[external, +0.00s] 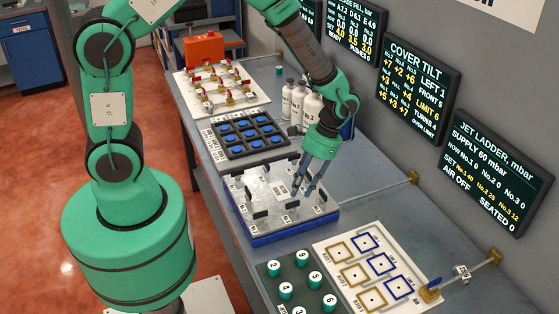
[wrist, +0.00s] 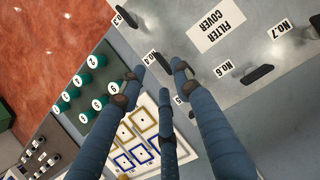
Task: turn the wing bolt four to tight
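The filter cover (external: 270,190) is a grey metal plate on a blue base, with several black wing bolts around its rim. Wing bolt four (wrist: 162,62), beside its "No.4" label, shows in the wrist view between my fingertips in the picture. My gripper (wrist: 157,77) has its three blue fingers spread, with nothing held between them. In the external view my gripper (external: 306,191) points down over the cover's near side, close to the middle near bolt (external: 291,204). Whether a finger touches bolt four I cannot tell.
Wing bolts six (wrist: 258,74) and three (wrist: 128,17) stand nearby. Green numbered caps (external: 300,284) and a white board with coloured squares (external: 365,270) lie on the near bench. The cover tilt screen (external: 415,85) reads left 1, front 5, limit 6, turns 4, over limit.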

